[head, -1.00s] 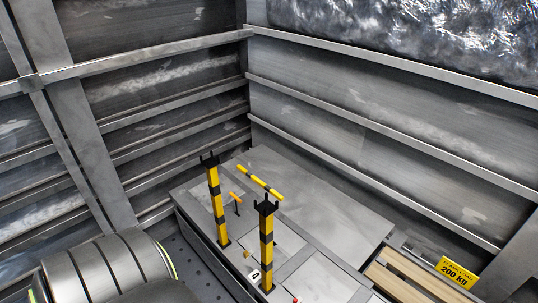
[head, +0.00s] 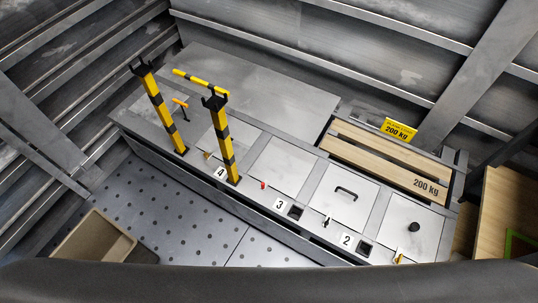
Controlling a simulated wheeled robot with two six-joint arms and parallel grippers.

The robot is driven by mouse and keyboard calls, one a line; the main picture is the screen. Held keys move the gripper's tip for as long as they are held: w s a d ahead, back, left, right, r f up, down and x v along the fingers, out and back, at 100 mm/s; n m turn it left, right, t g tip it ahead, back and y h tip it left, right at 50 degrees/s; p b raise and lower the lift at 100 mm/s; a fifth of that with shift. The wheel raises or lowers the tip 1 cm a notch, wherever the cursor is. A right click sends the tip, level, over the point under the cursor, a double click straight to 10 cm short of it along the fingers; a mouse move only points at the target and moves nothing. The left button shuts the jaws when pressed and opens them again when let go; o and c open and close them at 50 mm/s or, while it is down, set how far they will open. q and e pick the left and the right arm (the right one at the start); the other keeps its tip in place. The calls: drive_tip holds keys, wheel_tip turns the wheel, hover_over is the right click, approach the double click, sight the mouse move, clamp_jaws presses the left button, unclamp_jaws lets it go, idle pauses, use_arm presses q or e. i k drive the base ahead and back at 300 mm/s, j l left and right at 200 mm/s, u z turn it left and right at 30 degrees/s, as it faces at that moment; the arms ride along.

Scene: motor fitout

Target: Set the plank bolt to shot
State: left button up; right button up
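A slatted wooden plank panel (head: 375,155) marked 200 kg lies at the right end of the long grey bench (head: 310,190) in the head view. I cannot tell which fitting is the plank bolt. Small fittings sit along the bench's front edge: a red one (head: 263,184), a dark and white one (head: 327,221) and a yellow one (head: 399,258). They are too small to read their positions. Neither of my grippers is in view.
Two yellow-black posts (head: 164,115) (head: 222,140) stand on the bench's left part, with a yellow-black bar (head: 200,79) behind. A hatch with a black handle (head: 346,193) and a plate with a black knob (head: 414,227) are at right. A tan bin (head: 93,242) stands on the studded floor.

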sight(459, 201)
drive_tip(key=z, duration=1.85)
drive_tip(key=l+u, duration=0.25)
drive_tip(key=u, duration=0.2)
drive_tip(key=l+u, duration=0.3)
drive_tip(key=u, duration=0.15)
drive_tip(key=l+u, duration=0.25)
drive_tip(key=u, duration=0.15)
drive_tip(key=k+l+u, duration=0.1)
drive_tip(key=l, duration=0.35)
drive_tip(key=k+l+u, duration=0.1)
drive_tip(key=k+l, duration=0.2)
drive_tip(key=k+l+u, duration=0.1)
drive_tip(key=k+l, duration=0.15)
drive_tip(key=l, duration=0.3)
drive_tip(key=k+l+u, duration=0.1)
drive_tip(key=l, duration=0.25)
drive_tip(key=k, duration=0.1)
